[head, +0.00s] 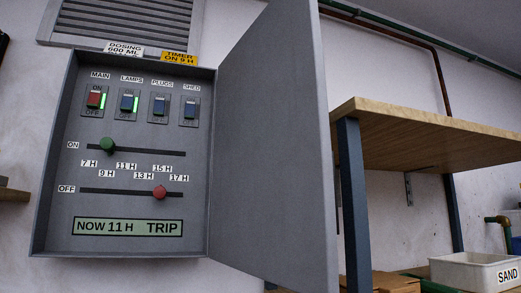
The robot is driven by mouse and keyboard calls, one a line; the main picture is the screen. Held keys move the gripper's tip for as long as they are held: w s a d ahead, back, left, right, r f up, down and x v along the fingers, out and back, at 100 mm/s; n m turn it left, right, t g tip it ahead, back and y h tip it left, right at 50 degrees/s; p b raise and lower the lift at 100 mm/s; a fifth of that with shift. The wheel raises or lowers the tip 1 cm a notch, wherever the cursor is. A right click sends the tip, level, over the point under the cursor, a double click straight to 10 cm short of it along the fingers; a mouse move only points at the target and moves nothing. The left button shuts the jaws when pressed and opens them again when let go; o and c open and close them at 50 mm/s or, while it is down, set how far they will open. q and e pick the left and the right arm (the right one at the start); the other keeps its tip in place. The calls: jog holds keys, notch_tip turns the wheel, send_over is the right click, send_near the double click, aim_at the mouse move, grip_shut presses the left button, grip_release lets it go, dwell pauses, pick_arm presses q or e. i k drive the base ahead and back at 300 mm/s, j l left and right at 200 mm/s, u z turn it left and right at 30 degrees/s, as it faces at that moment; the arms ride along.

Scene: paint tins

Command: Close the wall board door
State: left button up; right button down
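The grey wall board (196,190) is mounted on the white wall at the left of the head view. Its door (275,150) is hinged on the board's right side and stands wide open, swung out towards me. Inside are a red MAIN switch (94,98), blue LAMPS, PLUGS and SHED switches, a green slider knob (107,146) on the ON track and a red slider knob (159,192) on the OFF track. The display (128,227) reads NOW 11 H and TRIP. Green lights show beside MAIN and LAMPS. Neither of my grippers is in view.
A wooden shelf (430,137) with dark posts stands right of the door, close to its outer edge. A white bin (470,271) labelled SAND is at lower right. A vent (130,20) and two labels sit above the board. The space before the board's opening looks clear.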

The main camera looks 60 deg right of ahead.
aim_at(275, 218)
jog(key=k+l, duration=0.15)
jog(key=l, duration=0.25)
jog(key=k+l+z, duration=0.1)
jog(key=l, duration=0.25)
jog(key=k+l+z, duration=0.1)
jog(key=k+l, duration=0.15)
jog(key=l, duration=0.15)
jog(key=k+l, duration=0.15)
jog(key=l, duration=0.25)
jog(key=k+l+z, duration=0.1)
jog(key=l, duration=0.35)
